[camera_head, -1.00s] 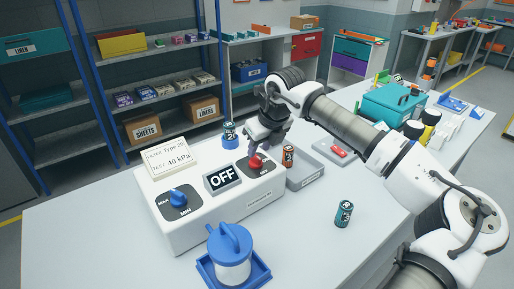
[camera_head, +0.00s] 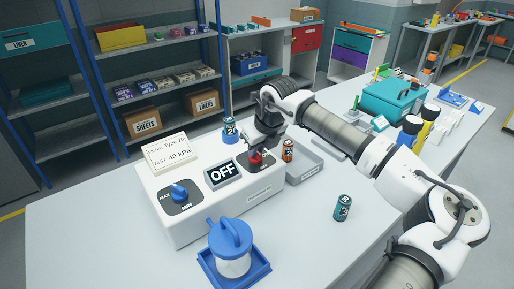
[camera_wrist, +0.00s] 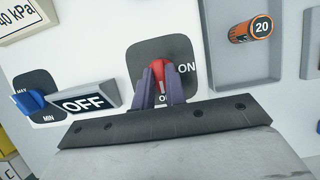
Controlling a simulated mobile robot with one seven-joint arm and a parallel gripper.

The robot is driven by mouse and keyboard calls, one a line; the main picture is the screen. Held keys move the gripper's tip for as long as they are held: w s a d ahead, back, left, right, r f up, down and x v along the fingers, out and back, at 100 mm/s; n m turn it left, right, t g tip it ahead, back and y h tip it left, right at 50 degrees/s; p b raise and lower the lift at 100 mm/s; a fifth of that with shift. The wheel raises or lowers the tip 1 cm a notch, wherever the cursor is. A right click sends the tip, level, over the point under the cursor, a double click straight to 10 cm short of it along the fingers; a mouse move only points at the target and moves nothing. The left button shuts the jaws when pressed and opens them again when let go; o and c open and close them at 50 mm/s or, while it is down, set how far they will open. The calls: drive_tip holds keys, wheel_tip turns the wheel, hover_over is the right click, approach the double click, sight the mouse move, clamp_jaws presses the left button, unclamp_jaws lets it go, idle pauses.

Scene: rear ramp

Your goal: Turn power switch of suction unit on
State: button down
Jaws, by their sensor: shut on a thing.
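The suction unit (camera_head: 200,222) is a white box on the table, with a sign reading OFF (camera_head: 222,174) on its top. Its red power switch (camera_wrist: 158,72) sits on a dark plate marked ON at the right in the wrist view. My gripper (camera_wrist: 160,92) is shut on the red switch, one finger on each side of it. In the head view my gripper (camera_head: 258,150) comes down on the switch from above and hides part of it. A blue knob (camera_head: 180,192) marked MAX and MIN is at the unit's left end.
A blue-lidded jar (camera_head: 230,248) stands in a blue tray in front of the unit. A grey tray (camera_head: 306,172) and an orange battery (camera_head: 288,150) are right of the switch. Another battery (camera_head: 229,128) stands behind.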

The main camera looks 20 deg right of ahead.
drive_tip(key=shift+n+b, duration=0.4)
drive_tip(key=n+y+b, duration=0.1)
drive_tip(key=n+b, duration=0.1)
drive_tip(key=n, duration=0.1)
drive_tip(key=shift+w+d+f+g, duration=0.1)
drive_tip(key=shift+g, duration=0.3)
drive_tip(key=n+g+y, duration=0.1)
drive_tip(key=n, duration=0.3)
drive_tip(key=shift+w+n+b, duration=0.1)
drive_tip(key=shift+n+b, duration=0.2)
drive_tip(key=shift+b, duration=0.1)
drive_tip(key=n+g, duration=0.1)
drive_tip(key=n, duration=0.1)
drive_tip(key=n+g, duration=0.1)
drive_tip(key=n, duration=0.1)
drive_tip(key=shift+w+r+n+y, duration=0.2)
drive_tip(key=shift+n+y, duration=0.1)
drive_tip(key=shift+y, duration=0.1)
drive_tip(key=n+g+p, duration=0.1)
drive_tip(key=n+g, duration=0.1)
drive_tip(key=n, duration=0.2)
drive_tip(key=shift+d+n, duration=0.1)
drive_tip(key=shift+n, duration=0.3)
drive_tip(key=shift+h, duration=0.3)
drive_tip(key=c, duration=1.4)
unclamp_jaws()
drive_tip(key=shift+c, duration=0.2)
